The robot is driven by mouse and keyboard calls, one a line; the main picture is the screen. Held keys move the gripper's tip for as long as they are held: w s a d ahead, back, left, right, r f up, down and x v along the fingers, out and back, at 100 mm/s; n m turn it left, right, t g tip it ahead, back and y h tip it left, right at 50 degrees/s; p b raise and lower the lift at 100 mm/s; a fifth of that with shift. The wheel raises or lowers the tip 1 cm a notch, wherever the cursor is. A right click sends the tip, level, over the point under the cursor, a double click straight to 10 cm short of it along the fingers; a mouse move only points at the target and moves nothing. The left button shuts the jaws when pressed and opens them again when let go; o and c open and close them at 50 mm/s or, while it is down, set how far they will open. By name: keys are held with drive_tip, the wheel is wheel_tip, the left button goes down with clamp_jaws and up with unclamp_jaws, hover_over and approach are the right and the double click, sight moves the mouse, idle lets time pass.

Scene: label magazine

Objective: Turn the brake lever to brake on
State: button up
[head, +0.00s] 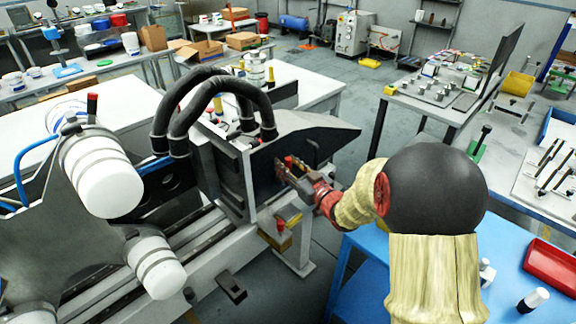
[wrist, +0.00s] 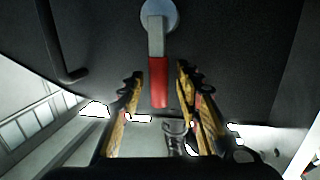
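The brake lever (wrist: 158,82) shows in the wrist view with a red grip on a grey arm. It hangs straight down from a round pale pivot (wrist: 159,15) on a dark panel. My gripper (wrist: 159,76) is open, one finger on each side of the red grip, with a visible gap on both sides. In the head view my gripper (head: 288,172) is at the side of the dark machine housing (head: 310,135). I cannot make out the lever there.
A dark bent handle (wrist: 58,45) stands out from the panel left of the lever in the wrist view. Black hoses (head: 190,90) arch over the machine. A blue table (head: 365,255) with a red tray (head: 550,262) stands at the right.

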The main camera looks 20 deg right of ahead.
drive_tip(key=s+d, duration=0.2)
drive_tip(key=s, duration=1)
drive_tip(key=shift+r, duration=0.4)
drive_tip(key=shift+a, duration=0.1)
